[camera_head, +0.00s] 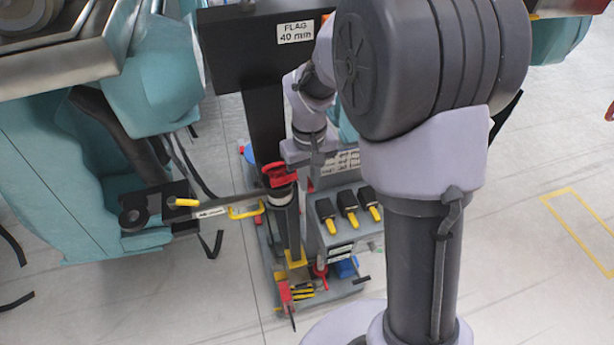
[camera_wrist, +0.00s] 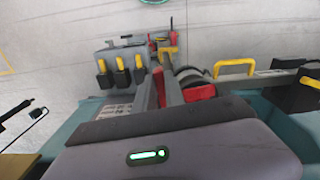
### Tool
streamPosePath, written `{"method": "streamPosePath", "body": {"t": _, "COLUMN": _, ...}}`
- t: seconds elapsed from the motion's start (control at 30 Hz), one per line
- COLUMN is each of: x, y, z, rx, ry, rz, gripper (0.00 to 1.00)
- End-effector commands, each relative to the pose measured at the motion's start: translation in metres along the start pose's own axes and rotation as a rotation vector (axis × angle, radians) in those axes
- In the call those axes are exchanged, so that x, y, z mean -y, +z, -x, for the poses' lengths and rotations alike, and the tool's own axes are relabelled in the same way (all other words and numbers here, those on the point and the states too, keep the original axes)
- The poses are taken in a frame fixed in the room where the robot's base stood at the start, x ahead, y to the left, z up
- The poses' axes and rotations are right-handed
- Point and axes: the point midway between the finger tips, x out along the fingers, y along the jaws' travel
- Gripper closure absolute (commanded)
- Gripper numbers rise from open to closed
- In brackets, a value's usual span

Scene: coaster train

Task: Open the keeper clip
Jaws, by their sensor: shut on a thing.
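My gripper (camera_head: 290,170) reaches down to a red part (camera_head: 277,174) at the top of a dark upright post (camera_head: 287,230). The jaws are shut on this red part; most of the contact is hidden. In the wrist view, red pieces (camera_wrist: 198,92) show just beyond my gripper's grey body, beside a round grey collar (camera_wrist: 190,76). I cannot tell for certain whether the red part is the keeper clip. A labelled bar (camera_head: 217,210) with a yellow handle (camera_head: 245,209) runs left from the post to a black bracket (camera_head: 140,212); the handle also shows in the wrist view (camera_wrist: 234,64).
A dark column with a "FLAG 40 mm" sign (camera_head: 295,32) rises behind. Teal train bodywork (camera_head: 60,180) fills the left. Open floor (camera_head: 560,180) lies to the right.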

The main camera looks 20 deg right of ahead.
Motion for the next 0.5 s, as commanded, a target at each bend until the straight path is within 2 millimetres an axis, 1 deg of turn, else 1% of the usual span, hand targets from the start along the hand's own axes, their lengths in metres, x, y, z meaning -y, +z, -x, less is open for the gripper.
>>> {"method": "streamPosePath", "body": {"t": 0.1, "x": -0.005, "y": -0.001, "z": 0.003, "rx": -0.001, "ry": 0.0, "rz": 0.087, "gripper": 1.0}}
{"method": "streamPosePath", "body": {"t": 0.5, "x": -0.021, "y": -0.006, "z": 0.003, "rx": 0.0, "ry": 0.001, "rz": 0.432, "gripper": 1.0}}
